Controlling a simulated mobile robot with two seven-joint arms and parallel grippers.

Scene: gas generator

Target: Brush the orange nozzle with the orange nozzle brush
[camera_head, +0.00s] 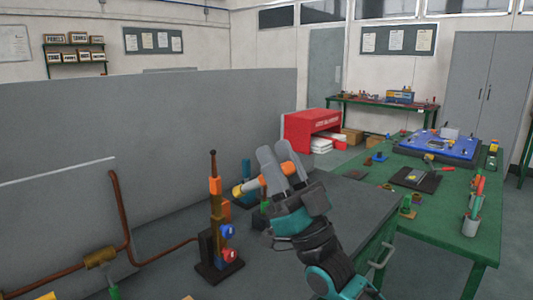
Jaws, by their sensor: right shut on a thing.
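The orange nozzle (215,186) stands upright on a dark base on the grey bench, with a thin copper-brown tip at its top and blue and red knobs lower down. My right gripper (272,151) is to the right of it, above the bench, and is shut on the orange nozzle brush (250,186). The grey fingers hide part of the brush. My left gripper is not in view.
A copper pipe (125,215) with a brass fitting (100,257) runs at the left of the bench. A grey panel (200,115) rises behind. A green table (440,205) with tools and a blue tray (440,146) stands at right. A red box (305,130) is farther back.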

